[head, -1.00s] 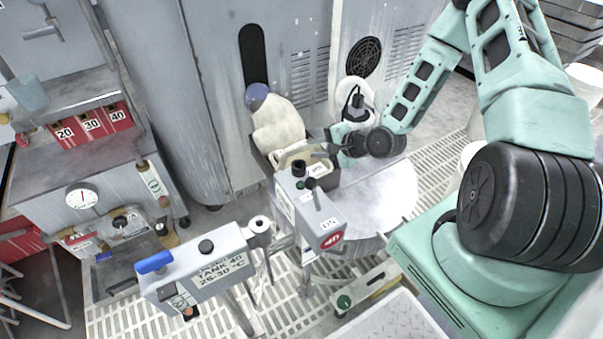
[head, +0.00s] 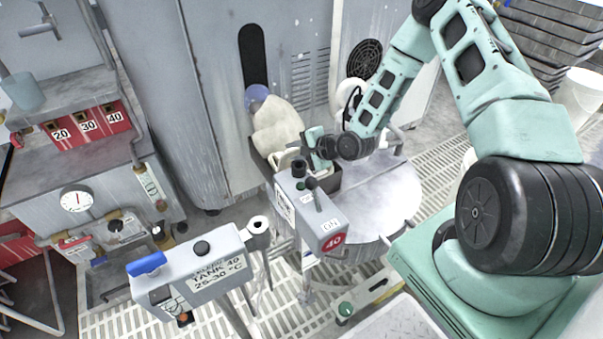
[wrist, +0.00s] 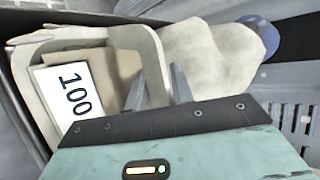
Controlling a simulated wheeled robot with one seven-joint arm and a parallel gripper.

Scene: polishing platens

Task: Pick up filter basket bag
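A cream bag-like bundle (head: 276,125) with a blue rounded end (head: 257,95) stands in a dark open bin. In the wrist view it is a pale lump (wrist: 210,55). Beside it is a beige rimmed piece (wrist: 150,45) with a white "100" label (wrist: 72,92); I cannot tell which of the two is the filter basket bag. My gripper (wrist: 157,68) is open over the bin, its two grey fingers on either side of the beige rim's right side. In the head view my gripper (head: 308,146) partly hides the bin's contents.
The dark bin (head: 258,157) sits by the grey cabinet, on the left of a round metal platen (head: 385,190). A control box (head: 318,212) with a red "40" stands close in front. A "TANK 40" box (head: 190,272) stands nearer, front left. A slatted floor surrounds them.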

